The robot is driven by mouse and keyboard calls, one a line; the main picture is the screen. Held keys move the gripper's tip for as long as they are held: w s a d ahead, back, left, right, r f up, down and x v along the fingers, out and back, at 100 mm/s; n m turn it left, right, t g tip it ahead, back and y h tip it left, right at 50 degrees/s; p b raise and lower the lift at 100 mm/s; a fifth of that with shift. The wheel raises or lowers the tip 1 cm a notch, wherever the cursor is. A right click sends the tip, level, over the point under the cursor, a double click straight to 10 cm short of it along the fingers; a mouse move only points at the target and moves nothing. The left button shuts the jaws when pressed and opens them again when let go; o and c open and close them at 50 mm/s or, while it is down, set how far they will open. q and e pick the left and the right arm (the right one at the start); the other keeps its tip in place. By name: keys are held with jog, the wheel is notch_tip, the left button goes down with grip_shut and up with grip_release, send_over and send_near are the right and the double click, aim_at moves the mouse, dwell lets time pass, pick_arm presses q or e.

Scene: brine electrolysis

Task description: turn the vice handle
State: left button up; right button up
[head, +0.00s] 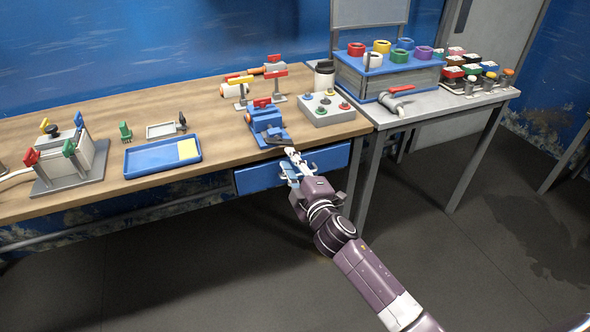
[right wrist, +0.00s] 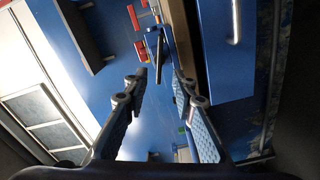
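The blue vice (head: 265,120) stands at the front edge of the wooden bench, with a red part on top. Its dark handle (head: 277,140) sticks out at the front, towards my right gripper (head: 295,160). In the right wrist view, my right gripper (right wrist: 161,82) has its two fingers spread apart. A dark bar that looks like the vice handle (right wrist: 160,62) shows beyond the fingertips, roughly between them. I cannot tell whether a finger touches it. My left gripper is not in view.
A blue drawer (head: 260,180) hangs under the bench, close to my right gripper. A grey button box (head: 327,108) stands right of the vice. A blue tray (head: 160,158) lies to the left. A metal side table (head: 440,105) adjoins the bench at right.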

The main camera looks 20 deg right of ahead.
jog(key=s, duration=0.3)
jog(key=shift+s, duration=0.4)
